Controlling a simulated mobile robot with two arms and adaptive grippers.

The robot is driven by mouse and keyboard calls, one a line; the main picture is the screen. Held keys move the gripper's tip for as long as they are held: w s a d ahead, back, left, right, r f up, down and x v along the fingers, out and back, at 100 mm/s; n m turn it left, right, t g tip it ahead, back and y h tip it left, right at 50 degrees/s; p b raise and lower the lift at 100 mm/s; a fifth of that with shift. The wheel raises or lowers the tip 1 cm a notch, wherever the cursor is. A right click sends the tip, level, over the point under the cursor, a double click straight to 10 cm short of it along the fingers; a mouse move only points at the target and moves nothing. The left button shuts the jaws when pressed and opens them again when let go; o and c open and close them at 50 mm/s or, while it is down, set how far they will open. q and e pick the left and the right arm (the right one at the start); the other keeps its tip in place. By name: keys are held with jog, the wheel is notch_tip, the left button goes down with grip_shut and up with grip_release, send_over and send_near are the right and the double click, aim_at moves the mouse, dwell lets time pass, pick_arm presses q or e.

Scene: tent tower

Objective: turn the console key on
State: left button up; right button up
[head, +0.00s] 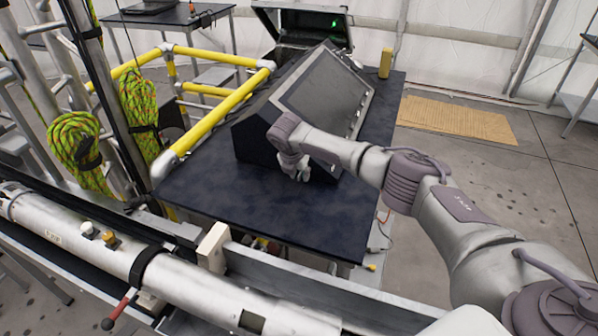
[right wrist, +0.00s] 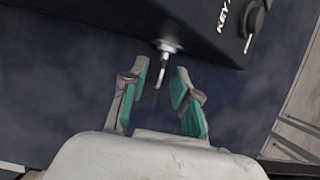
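The black console (head: 312,92) with a sloped screen stands on the dark table, and its lower edge also shows in the right wrist view (right wrist: 120,22). A small metal key (right wrist: 164,62) sticks out of the console edge in the right wrist view. Lettering starting "KEY" and a dark knob are on the face beside it. My right gripper (right wrist: 168,84) is open, with its teal-padded fingers on either side of the key's outer end and no visible contact. In the head view my right gripper (head: 297,170) is at the console's near side, and the key is hidden. My left gripper is not in view.
The dark table (head: 290,215) has free room in front of the console. Yellow rails (head: 215,115) and coiled green ropes (head: 75,145) stand at left. An open case (head: 300,25) and a yellow block (head: 385,63) are behind the console.

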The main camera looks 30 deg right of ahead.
jog(key=shift+d+f, duration=0.1)
jog(key=c, duration=0.5)
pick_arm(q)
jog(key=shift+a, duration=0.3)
pick_arm(e)
grip_shut()
